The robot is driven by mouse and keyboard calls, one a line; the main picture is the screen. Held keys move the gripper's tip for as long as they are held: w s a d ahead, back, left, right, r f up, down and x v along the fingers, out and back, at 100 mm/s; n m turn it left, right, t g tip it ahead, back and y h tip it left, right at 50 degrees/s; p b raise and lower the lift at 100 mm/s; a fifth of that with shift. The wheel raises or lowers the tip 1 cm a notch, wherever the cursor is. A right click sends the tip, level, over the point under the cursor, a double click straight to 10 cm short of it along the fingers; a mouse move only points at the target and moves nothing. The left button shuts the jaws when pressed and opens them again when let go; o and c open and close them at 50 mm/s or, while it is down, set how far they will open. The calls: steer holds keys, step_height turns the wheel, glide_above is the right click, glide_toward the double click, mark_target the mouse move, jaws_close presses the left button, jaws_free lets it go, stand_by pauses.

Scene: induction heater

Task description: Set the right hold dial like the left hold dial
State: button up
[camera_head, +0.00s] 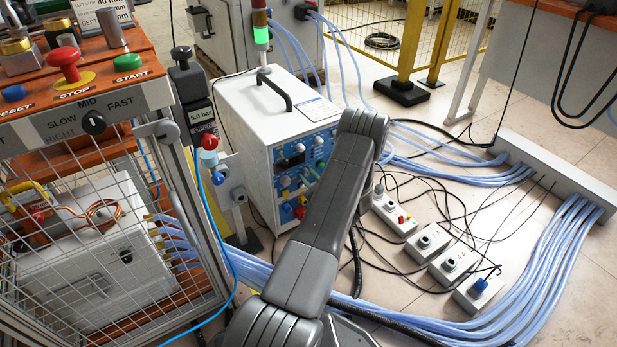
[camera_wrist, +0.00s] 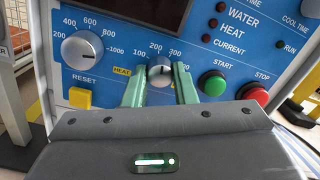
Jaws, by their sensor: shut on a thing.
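In the wrist view, my gripper (camera_wrist: 160,80) has its two green fingers on either side of a small silver dial (camera_wrist: 160,69) and is shut on it. This dial has a scale marked 100, 200 and 300. A larger silver dial (camera_wrist: 81,50) with a scale from 200 to 1000 is to its left, clear of the fingers. I cannot read a "hold" label on either dial, and their pointer settings are not clear. In the head view, my arm reaches to the blue panel (camera_head: 322,141) of the white heater cabinet (camera_head: 240,110) and hides part of it.
Beside the held dial are a green START button (camera_wrist: 212,83), a red STOP button (camera_wrist: 256,94) and a yellow RESET button (camera_wrist: 80,97). In the head view, pale blue hoses (camera_head: 440,172), black cables and small grey boxes (camera_head: 428,240) lie on the floor at right.

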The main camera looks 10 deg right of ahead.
steer(key=n, duration=0.6)
steer(key=shift+d+y, duration=0.1)
steer(key=shift+y, duration=0.2)
steer(key=n, duration=0.6)
steer(key=shift+g, duration=0.3)
steer(key=o, duration=1)
steer(key=p+v, duration=0.3)
steer(key=v, duration=1)
steer(key=shift+s+d+f+p, duration=0.15)
steer(key=shift+s+d+p, duration=0.1)
steer(key=shift+s+p, duration=0.15)
steer(key=shift+w, duration=0.15)
